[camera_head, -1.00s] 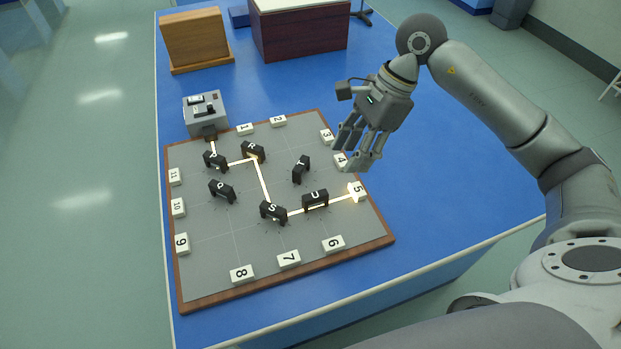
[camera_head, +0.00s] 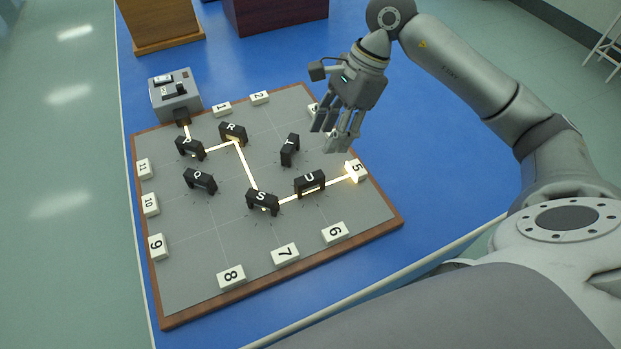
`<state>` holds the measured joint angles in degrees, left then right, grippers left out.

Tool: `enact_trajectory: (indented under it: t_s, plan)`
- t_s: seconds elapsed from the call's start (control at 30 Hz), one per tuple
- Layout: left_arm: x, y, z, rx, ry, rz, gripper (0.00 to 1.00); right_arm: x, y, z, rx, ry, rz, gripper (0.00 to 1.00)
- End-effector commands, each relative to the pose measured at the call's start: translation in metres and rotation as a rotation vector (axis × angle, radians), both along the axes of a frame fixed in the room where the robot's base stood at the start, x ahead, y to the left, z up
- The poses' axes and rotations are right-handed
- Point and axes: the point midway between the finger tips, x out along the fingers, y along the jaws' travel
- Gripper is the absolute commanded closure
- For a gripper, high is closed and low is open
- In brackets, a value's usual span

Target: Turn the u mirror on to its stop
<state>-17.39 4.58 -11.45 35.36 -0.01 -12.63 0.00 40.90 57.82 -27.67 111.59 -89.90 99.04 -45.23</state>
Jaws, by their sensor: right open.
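The u mirror (camera_head: 309,184) is a black block marked U on the grey board (camera_head: 205,255), at its right side. A lit beam line runs from the s mirror (camera_head: 262,202) along the U mirror to the glowing white block 5 (camera_head: 355,171). My right gripper (camera_head: 337,137) is open and empty. It hangs above the board's upper right edge, up and right of the U mirror and apart from it. It hides part of the white blocks there. My left gripper is not in view.
Other black mirrors stand close by: T (camera_head: 290,149), R (camera_head: 232,133) and Q (camera_head: 200,181). A grey lamp box (camera_head: 175,95) stands at the board's upper left corner. Numbered white blocks line the edges. The blue table (camera_head: 420,190) is clear right of the board.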

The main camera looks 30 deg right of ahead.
Motion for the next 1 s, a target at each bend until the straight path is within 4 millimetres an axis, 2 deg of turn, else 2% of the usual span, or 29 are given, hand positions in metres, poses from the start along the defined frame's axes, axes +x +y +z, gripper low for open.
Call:
enact_trajectory:
  t_s: [0.03, 0.27, 0.6, 0.8, 1.0]
  plan:
    - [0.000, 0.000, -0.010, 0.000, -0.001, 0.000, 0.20, 0.000, 0.000, -0.010, 0.000, 0.000, 0.000, 0.57]
    - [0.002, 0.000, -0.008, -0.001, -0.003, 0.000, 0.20, 0.000, 0.004, -0.019, 0.001, 0.003, 0.001, 0.57]
    - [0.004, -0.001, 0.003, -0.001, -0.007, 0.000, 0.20, 0.000, 0.028, -0.075, 0.002, 0.005, 0.001, 0.57]
    - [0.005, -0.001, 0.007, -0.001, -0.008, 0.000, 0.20, 0.002, 0.038, -0.101, 0.002, 0.003, 0.000, 0.57]
    - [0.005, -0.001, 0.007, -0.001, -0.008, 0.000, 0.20, 0.002, 0.041, -0.110, 0.000, 0.000, 0.000, 0.57]
